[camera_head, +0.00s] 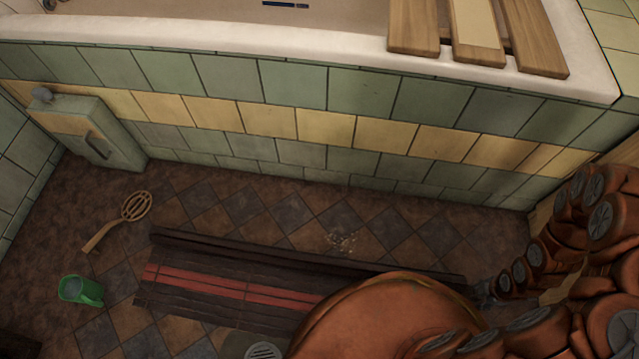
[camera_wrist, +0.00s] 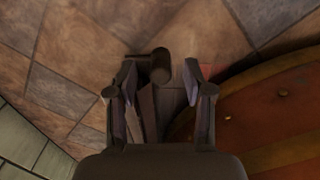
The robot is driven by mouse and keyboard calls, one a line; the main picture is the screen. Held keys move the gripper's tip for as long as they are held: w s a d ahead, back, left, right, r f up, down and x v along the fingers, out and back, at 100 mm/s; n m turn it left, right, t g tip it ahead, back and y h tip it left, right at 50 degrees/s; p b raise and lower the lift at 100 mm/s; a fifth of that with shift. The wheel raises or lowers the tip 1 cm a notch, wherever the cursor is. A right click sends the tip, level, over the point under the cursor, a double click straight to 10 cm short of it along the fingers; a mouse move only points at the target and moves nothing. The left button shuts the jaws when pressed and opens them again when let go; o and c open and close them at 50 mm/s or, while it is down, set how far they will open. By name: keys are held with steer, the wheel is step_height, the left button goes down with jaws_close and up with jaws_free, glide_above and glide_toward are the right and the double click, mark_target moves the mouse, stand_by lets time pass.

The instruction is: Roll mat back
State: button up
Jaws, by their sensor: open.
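The mat (camera_head: 185,284) lies on the tiled floor in the head view, dark and slatted with red stripes. A long, dark raised strip (camera_head: 300,255), which looks like its rolled edge, runs along its far side. My round orange base hides the mat's near right part. My gripper (camera_head: 484,291) is low at the strip's right end, small and partly hidden by my arm. In the wrist view my gripper (camera_wrist: 162,88) is open, with a dark rounded end (camera_wrist: 150,65) of the strip just beyond and between the fingertips. I cannot tell whether they touch.
A green mug (camera_head: 80,290) and a wooden slotted spoon (camera_head: 125,215) lie on the floor to the left. Crumbs (camera_head: 343,241) lie beyond the strip. The tiled tub wall (camera_head: 300,120) bounds the far side, with a tiled box (camera_head: 95,135) at left.

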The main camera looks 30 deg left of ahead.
steer(key=shift+c, duration=0.2)
steer(key=shift+c, duration=1)
steer(key=shift+r+p, duration=2.35)
steer(key=shift+r, duration=0.7)
